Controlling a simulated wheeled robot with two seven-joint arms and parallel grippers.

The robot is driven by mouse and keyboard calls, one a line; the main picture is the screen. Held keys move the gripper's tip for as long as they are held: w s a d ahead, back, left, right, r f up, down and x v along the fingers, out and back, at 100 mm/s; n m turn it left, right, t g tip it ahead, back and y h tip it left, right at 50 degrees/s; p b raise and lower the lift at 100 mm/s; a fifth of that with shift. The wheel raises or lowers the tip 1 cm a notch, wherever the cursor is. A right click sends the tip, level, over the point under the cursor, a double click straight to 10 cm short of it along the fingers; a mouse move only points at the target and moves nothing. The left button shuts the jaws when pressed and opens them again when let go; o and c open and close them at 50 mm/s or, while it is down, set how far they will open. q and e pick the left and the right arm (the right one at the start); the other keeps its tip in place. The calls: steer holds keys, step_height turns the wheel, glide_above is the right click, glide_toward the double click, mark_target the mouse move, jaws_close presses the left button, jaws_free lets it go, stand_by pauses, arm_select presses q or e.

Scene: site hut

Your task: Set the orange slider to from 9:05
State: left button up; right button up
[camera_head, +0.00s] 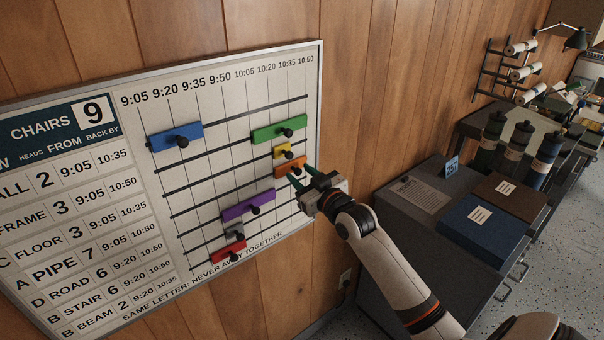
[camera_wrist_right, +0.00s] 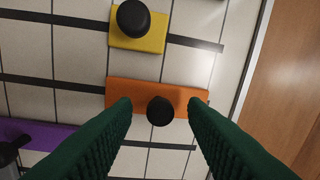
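The orange slider (camera_head: 287,170) sits near the right end of its dark rail on the white board (camera_head: 210,95), under the latest times. It is a flat orange bar with a round black knob, clear in the right wrist view (camera_wrist_right: 135,92). My right gripper (camera_head: 302,177) is at the slider with its green fingers pointing at the board. In the wrist view the right gripper (camera_wrist_right: 161,104) is open, and the knob shows between the fingertips with gaps on both sides. I cannot tell whether the tips reach past the knob. My left gripper is out of view.
A yellow slider (camera_head: 283,152) is just above the orange one, with a green slider (camera_head: 279,133) higher. A blue slider (camera_head: 174,136) is upper left; purple (camera_head: 248,203), grey and red (camera_head: 228,251) ones are lower. Left of the orange slider, its rail looks clear.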

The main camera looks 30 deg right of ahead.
steer(key=shift+w, duration=0.15)
steer(key=shift+c, duration=0.3)
jaws_close()
